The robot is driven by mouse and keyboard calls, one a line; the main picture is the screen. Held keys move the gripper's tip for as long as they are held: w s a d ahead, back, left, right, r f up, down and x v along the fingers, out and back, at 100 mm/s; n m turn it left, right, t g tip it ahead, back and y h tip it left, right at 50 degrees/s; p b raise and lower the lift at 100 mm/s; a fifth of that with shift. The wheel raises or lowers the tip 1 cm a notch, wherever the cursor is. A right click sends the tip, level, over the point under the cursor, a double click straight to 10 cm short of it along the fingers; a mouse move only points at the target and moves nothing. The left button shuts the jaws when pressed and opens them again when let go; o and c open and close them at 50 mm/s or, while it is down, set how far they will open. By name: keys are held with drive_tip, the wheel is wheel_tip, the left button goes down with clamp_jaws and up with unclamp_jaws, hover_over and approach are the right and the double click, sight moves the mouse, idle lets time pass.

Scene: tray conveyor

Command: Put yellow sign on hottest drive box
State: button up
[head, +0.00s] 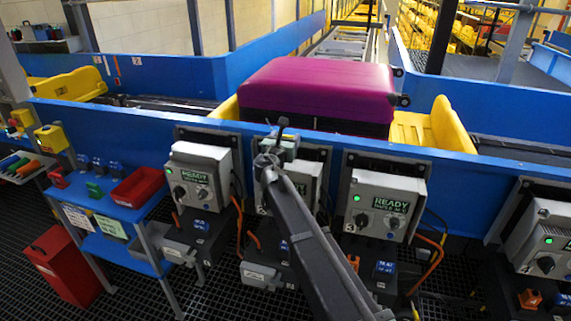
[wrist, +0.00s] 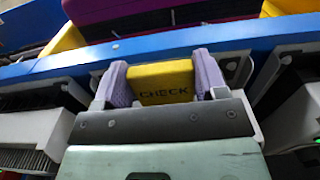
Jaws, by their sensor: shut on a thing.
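The yellow sign (wrist: 160,83), lettered CHECK, is held between the two pale purple fingers of my gripper (wrist: 163,72) in the wrist view. In the head view my gripper (head: 279,134) is in front of the top of the second drive box (head: 308,182) from the left, and I cannot make out the sign there. More grey drive boxes hang along the blue conveyor side: the leftmost (head: 201,172), the third (head: 382,204) and one at the right edge (head: 545,240). The leftmost and third show READY and a green light. The second box's display is hidden by my arm.
A magenta suitcase (head: 318,88) lies on the conveyor behind the blue rail (head: 130,116). A blue bench (head: 108,190) with a red tray (head: 137,187) stands at left, with a red bin (head: 66,264) below. Orange cables hang beside the boxes.

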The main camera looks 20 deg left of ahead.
wheel_tip(320, 180, down, 4)
drive_tip(key=b, duration=0.4)
drive_tip(key=shift+f, duration=0.2)
drive_tip(key=shift+r, duration=0.25)
drive_tip(key=shift+f, duration=0.15)
drive_tip(key=o, duration=1)
